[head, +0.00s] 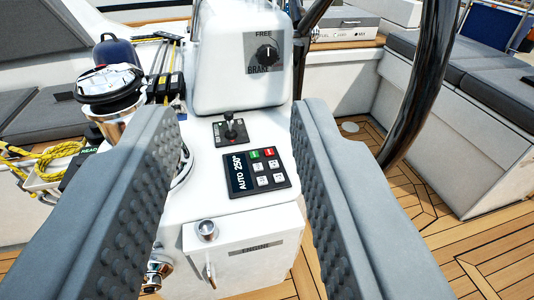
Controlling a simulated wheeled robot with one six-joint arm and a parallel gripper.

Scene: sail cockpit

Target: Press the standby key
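The autopilot keypad (256,172) is a black panel on the white console, and its display reads AUTO 250°. It has a green key (254,155), a red key (269,152) and several white keys (271,173) below them. The key labels are too small to read, so I cannot tell which one is marked standby. My gripper (229,150) is open, with one grey ribbed finger on each side of the picture. The keypad shows between the fingers, ahead of them, and nothing is held.
A small black lever (231,128) stands just above the keypad. A FREE/BRAKE knob (266,55) is on the pedestal. A dark wheel rim (418,85) curves at the right. A winch (109,90) and yellow rope (57,155) are at the left. The teak floor (455,240) is open at lower right.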

